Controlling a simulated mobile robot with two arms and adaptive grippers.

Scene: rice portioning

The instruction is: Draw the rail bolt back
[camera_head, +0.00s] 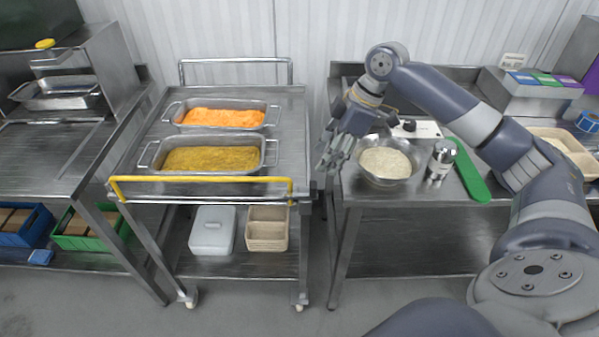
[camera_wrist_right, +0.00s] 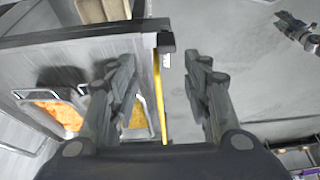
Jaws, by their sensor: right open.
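The steel cart (camera_head: 140,165) has a yellow rail (camera_head: 205,180) along its front edge. A small dark block (camera_head: 313,188) sits near the rail's right end, and I take it for the bolt's housing. In the right wrist view, the dark block (camera_wrist_right: 166,42) is ahead of the open fingers, with a pale piece beside the yellow rail (camera_wrist_right: 159,95). My right gripper (camera_head: 333,160) is open and empty, above and just right of the cart's front right corner. Its fingers (camera_wrist_right: 160,75) stand apart in the wrist view. A jointed grey shape (camera_wrist_right: 300,32) there may be my left gripper.
Pans of orange food (camera_head: 222,118) and yellow food (camera_head: 210,160) stand on the cart. On the right table are a bowl of rice (camera_head: 385,163), a steel shaker (camera_head: 440,160) and a green strip (camera_head: 470,175). A narrow gap separates cart and table.

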